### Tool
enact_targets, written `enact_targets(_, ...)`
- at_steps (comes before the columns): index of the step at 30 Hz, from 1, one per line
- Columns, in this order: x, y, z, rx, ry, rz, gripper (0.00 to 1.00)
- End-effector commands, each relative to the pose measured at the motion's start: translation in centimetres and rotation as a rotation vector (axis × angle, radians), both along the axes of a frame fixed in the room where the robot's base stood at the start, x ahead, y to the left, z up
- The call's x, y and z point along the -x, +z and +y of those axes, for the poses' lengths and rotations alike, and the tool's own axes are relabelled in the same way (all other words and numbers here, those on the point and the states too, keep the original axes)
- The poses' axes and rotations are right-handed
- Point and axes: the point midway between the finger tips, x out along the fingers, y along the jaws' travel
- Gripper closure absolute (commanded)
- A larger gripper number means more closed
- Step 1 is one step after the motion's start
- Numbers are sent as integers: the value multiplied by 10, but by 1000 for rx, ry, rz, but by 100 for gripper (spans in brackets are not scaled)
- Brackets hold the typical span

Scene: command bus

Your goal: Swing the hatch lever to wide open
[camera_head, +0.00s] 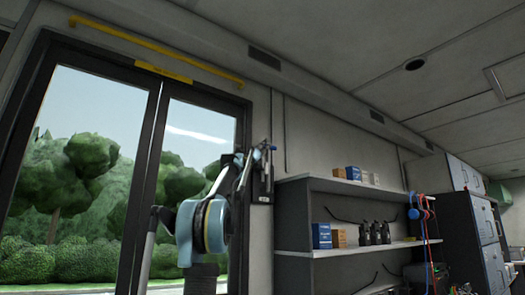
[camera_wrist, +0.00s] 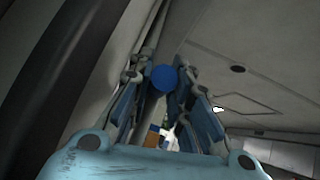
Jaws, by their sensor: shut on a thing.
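The hatch lever has a round blue knob (camera_wrist: 164,78), which sits between my fingers in the wrist view. In the head view the lever's dark mounting plate (camera_head: 264,180) is on the wall just right of the glass door. A small blue spot of the knob (camera_head: 272,147) shows near its top. My gripper (camera_head: 257,153) is at the lever, reaching in from the left, and is shut on the knob. The lever's arm is mostly hidden behind my gripper, so its exact angle cannot be told.
A dark-framed glass door (camera_head: 155,140) stands left of the lever, with a yellow bar (camera_head: 160,48) above it. Shelves (camera_head: 345,187) with boxes and dark devices stand close on the right. Grey cabinets (camera_head: 485,240) stand farther back. The space below the ceiling is open.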

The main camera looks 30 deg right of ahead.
Motion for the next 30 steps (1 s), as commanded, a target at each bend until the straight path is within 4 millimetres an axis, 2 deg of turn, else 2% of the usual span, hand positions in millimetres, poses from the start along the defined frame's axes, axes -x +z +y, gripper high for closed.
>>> enact_targets(8, 12, -1, 3, -7, 7, -68, 100)
enact_targets(11, 23, -3, 3, -11, 8, -124, 100)
enact_targets(18, 57, -9, -4, -33, 2, -402, 100)
enact_targets(27, 92, -19, -15, -51, -11, -680, 100)
enact_targets(30, 105, -24, -17, -50, -14, -689, 100)
